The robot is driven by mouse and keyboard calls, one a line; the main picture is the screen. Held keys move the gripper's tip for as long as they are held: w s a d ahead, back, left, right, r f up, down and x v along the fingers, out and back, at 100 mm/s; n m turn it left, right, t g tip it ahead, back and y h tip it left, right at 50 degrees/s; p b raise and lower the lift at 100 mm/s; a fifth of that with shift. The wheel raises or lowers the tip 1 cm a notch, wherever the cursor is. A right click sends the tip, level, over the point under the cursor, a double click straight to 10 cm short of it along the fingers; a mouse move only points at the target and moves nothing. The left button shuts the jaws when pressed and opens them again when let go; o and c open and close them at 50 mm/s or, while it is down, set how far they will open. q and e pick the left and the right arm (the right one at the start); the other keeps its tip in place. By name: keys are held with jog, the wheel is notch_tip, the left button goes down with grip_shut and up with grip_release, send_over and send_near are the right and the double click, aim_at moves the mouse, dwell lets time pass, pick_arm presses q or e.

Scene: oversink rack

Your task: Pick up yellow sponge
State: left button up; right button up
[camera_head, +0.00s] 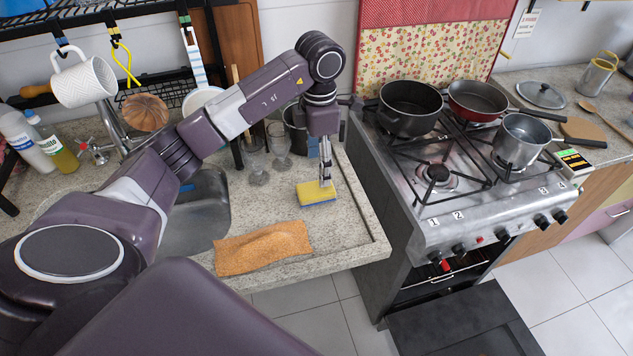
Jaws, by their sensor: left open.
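The yellow sponge (314,194) has a blue underside and lies on the speckled stone counter (345,225), right of the sink. My left gripper (326,182) points straight down at the sponge's right part. Its fingers are open, with the tips at or just above the sponge. The fingers look small here, and I cannot tell whether they touch it. My right gripper is not in the picture.
An orange cloth (262,248) lies in front of the sponge. Glasses (256,165) stand behind it. The sink (195,215) is to the left. The stove (450,190) with pots is to the right. A raised counter rim edges the right side.

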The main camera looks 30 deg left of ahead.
aim_at(315, 188)
pick_arm(q)
jog(key=shift+s+d+f+p, duration=0.15)
jog(key=shift+s+f+p, duration=0.25)
jog(key=shift+f, duration=0.3)
jog(key=f, duration=0.1)
jog(key=f+p, duration=0.1)
jog(key=f, duration=0.1)
jog(key=f+p, duration=0.1)
jog(key=shift+s+f, duration=0.15)
jog(key=shift+s, duration=0.15)
jog(key=shift+f, duration=0.4)
jog(key=c, duration=1)
